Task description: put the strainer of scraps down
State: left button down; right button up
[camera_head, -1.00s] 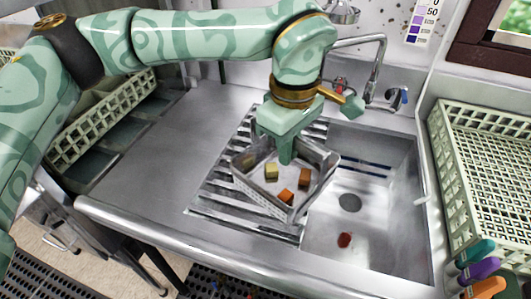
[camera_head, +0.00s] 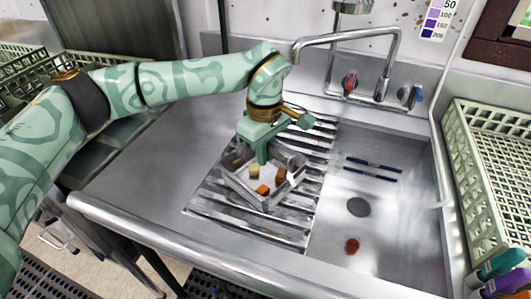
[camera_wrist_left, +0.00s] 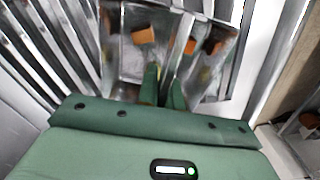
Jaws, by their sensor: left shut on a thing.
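The strainer (camera_head: 245,192) is a square grey metal basket over the ribbed drainboard (camera_head: 230,217), left of the sink basin. It looks level; I cannot tell whether its bottom touches the ribs. Inside lie a pale yellow cube (camera_head: 254,172) and two orange-brown pieces (camera_head: 263,189). My left gripper (camera_head: 262,160) points down and is shut on the strainer's far side, hiding part of that rim. In the left wrist view the fingers (camera_wrist_left: 162,88) meet the strainer, with orange pieces (camera_wrist_left: 144,36) inside it. My right gripper is not in view.
The sink basin (camera_head: 330,215) holds a small red scrap (camera_head: 352,246) and two dark blue sticks (camera_head: 372,168). A tall tap (camera_head: 388,65) stands behind. A pale green rack (camera_head: 480,165) is on the right. Smooth steel counter left of the ribs is clear.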

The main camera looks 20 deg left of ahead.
pick_arm(q)
jog(key=shift+r, duration=0.15)
jog(key=c, duration=1.6)
grip_release()
jog(key=shift+o, duration=0.2)
notch_tip(320, 180, up, 12)
jog(key=p, duration=0.3)
